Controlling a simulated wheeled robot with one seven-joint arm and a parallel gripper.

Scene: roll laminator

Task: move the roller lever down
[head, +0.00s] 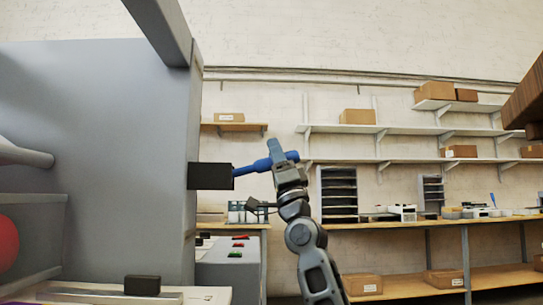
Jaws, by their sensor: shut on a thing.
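The roller lever (248,169) is a blue bar that comes out of a black block (210,176) on the right side of the large grey laminator (125,110). It points right and tilts slightly upward. My gripper (279,160) is shut on the lever near its outer end, and the blue tip shows just to the right of the fingers. My arm reaches up to it from below. Part of the lever is hidden behind the gripper finger.
A red round part (8,243) shows at the left edge. Shelves with cardboard boxes (357,116) and a wooden workbench (450,222) stand along the back wall.

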